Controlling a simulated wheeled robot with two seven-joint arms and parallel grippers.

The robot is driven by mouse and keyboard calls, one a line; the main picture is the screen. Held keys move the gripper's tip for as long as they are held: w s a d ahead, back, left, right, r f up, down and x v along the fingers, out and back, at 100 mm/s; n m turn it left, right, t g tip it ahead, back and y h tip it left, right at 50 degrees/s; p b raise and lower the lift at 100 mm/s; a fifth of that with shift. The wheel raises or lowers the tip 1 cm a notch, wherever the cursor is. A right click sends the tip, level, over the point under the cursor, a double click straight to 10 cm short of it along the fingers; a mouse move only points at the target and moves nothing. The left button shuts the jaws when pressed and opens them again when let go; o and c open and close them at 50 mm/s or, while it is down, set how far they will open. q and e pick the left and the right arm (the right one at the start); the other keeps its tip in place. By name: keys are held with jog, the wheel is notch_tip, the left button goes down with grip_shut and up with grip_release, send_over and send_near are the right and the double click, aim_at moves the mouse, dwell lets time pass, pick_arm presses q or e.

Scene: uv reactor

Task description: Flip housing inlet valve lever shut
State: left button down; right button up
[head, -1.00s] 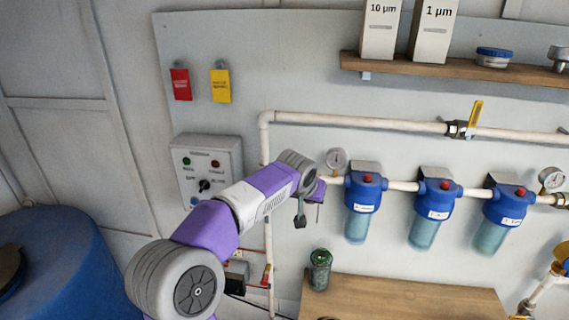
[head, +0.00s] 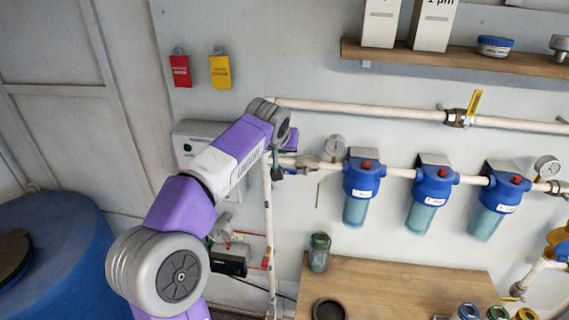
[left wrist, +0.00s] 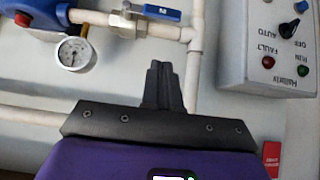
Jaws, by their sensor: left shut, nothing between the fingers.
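The housing inlet valve (head: 307,162) sits on the white pipe between the vertical riser and the first blue filter housing. In the left wrist view, which looks upside down, its blue lever (left wrist: 155,12) lies along the pipe. My left gripper (left wrist: 161,75) is shut and empty; its dark fingertips appear just below the lever in that picture, seemingly apart from it. In the head view my left wrist (head: 288,138) is just left of the valve, and the fingers are mostly hidden. My right gripper is not in view.
A pressure gauge (head: 335,147) stands right beside the valve, before several blue filter housings (head: 361,180). The control box (head: 190,150) is partly behind my left arm. A wooden bench (head: 400,285) with a green jar (head: 319,252) is below. An upper pipe (head: 370,110) runs above.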

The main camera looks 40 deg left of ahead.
pick_arm(q)
send_over(289, 172)
jog(key=s, duration=0.2)
notch_tip(289, 172, down, 4)
jog(key=shift+w+a+f+p, duration=0.1)
jog(key=shift+f+p, duration=0.05)
jog(key=shift+f, duration=0.9)
jog(key=shift+w+a+f+p, duration=0.1)
jog(key=shift+f+p, duration=0.05)
jog(key=shift+f, duration=0.9)
jog(key=shift+d, duration=0.1)
